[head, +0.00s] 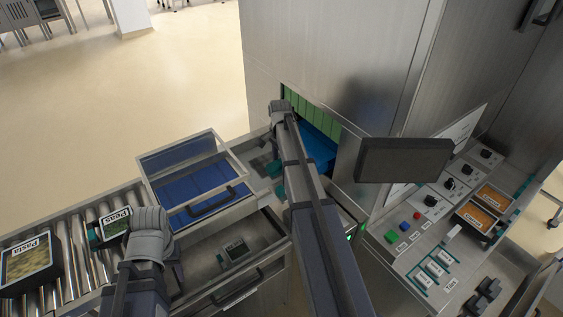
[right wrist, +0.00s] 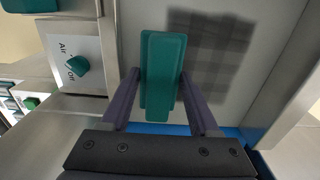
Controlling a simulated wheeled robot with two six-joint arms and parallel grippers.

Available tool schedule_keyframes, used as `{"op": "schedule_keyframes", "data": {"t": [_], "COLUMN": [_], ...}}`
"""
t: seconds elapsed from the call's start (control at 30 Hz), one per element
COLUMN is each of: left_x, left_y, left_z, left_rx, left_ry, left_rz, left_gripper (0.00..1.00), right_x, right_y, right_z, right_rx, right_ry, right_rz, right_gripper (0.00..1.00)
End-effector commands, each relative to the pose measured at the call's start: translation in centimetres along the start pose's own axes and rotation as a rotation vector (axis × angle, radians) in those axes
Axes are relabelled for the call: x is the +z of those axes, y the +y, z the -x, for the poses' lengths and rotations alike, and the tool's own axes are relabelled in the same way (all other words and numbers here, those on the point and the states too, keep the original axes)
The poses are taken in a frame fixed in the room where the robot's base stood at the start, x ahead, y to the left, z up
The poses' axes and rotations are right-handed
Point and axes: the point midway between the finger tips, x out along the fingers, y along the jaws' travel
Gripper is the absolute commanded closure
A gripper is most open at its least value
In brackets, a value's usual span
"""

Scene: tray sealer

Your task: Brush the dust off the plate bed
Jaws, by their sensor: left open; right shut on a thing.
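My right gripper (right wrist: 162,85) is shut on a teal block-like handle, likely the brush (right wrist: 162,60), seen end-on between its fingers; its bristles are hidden. Behind it is a pale steel surface, apparently the plate bed (right wrist: 225,100), with a dark, blotchy grid-like patch (right wrist: 210,45), perhaps the dust, beside the handle. In the head view a dark patch (head: 258,165) shows left of my right arm, with teal parts near it; my right gripper is mostly hidden there. My left gripper (head: 176,264) is low at the left, open and empty, by the conveyor.
A lidded frame with blue inside (head: 190,188) and an open drawer (head: 235,265) stand left of the bed. Green strips (head: 310,112) hang over the machine opening. A teal Air knob (right wrist: 78,65) is left of the brush. A control panel is at right.

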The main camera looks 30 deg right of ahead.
Motion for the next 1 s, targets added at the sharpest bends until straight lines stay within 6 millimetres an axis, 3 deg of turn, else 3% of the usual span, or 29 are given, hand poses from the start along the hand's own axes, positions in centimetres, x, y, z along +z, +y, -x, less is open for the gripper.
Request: {"op": "schedule_keyframes", "data": {"t": [0.1, 0.37, 0.8, 1.0], "left_x": [0.0, 0.0, 0.0, 0.0], "left_y": [0.0, 0.0, 0.0, 0.0], "left_z": [-0.2, -0.2, 0.0, 0.0], "left_rx": [0.000, 0.000, 0.000, 0.000], "left_ry": [0.000, 0.000, 0.000, 0.000], "left_rz": [0.000, 0.000, 0.000, 0.000], "left_gripper": [0.50, 0.50, 0.50, 0.50], "right_x": [0.9, 1.1, 1.0, 1.0], "right_y": [0.1, -0.3, -3.7, -3.9], "right_z": [-0.2, -0.2, 0.0, 0.0], "right_rx": [0.000, 0.000, -0.001, 0.000], "right_ry": [-0.002, -0.003, -0.002, -0.002], "right_rz": [0.003, 0.003, 0.002, 0.002], "right_gripper": [0.83, 0.82, 0.83, 0.83]}}
